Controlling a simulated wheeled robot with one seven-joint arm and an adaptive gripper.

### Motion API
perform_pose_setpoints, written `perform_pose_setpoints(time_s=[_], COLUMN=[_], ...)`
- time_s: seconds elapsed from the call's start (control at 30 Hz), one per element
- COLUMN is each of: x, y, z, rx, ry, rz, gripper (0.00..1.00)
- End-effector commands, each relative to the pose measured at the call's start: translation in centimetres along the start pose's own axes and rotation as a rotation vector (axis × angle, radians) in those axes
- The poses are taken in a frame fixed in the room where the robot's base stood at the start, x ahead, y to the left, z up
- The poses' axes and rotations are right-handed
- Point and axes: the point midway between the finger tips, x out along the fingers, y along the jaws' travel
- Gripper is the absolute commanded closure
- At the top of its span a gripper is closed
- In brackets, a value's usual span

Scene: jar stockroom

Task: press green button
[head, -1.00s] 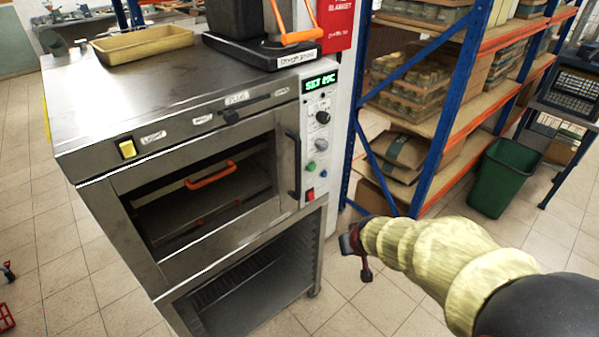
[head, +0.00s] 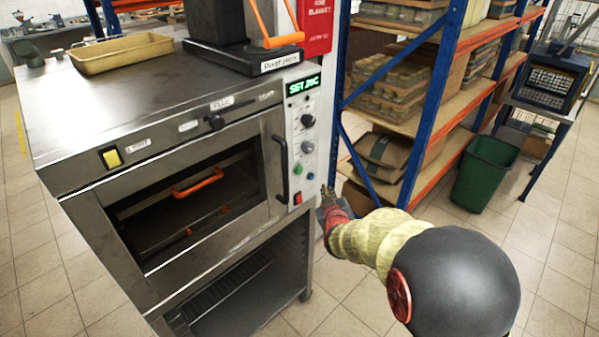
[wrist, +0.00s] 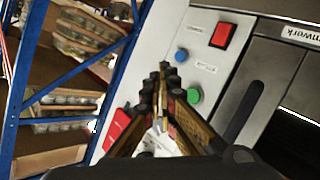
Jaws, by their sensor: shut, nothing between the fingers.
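The green button (head: 297,169) is on the light control panel at the right of the oven front, left of and below the blue button (head: 307,147). In the wrist view the green button (wrist: 194,95) shows just right of my fingers, close to the blue button (wrist: 181,54). My gripper (head: 327,192) is shut and empty, right of the panel's lower part. In the wrist view my gripper (wrist: 163,72) points towards the panel, its tips beside the two buttons. I cannot tell the exact gap, but no contact shows.
A red switch (head: 297,198) is below the green button, with a black knob (head: 307,120) and lit display (head: 303,85) above. A dark door handle (head: 281,168) stands out left of the panel. Blue-post shelving (head: 432,100) and a green bin (head: 484,172) are to the right.

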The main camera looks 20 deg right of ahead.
Motion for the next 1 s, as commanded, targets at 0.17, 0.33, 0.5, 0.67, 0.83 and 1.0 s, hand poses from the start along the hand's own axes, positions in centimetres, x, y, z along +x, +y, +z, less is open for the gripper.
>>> perform_pose_setpoints(time_s=[0.17,0.33,0.5,0.67,0.83,1.0], x=[0.1,0.9,2.5,4.0,5.2,6.0], y=[-0.1,-0.8,-1.9,-3.0,-3.9,-4.4], z=[-0.1,-0.7,-1.9,-3.0,-3.7,-4.3], rx=[0.0,0.0,0.0,0.001,0.001,0.0], ry=[-0.001,-0.001,0.0,0.0,-0.001,0.0], rz=[-0.001,-0.002,-0.003,-0.003,-0.002,-0.001], gripper=[1.0,1.0,1.0,1.0,1.0,1.0])
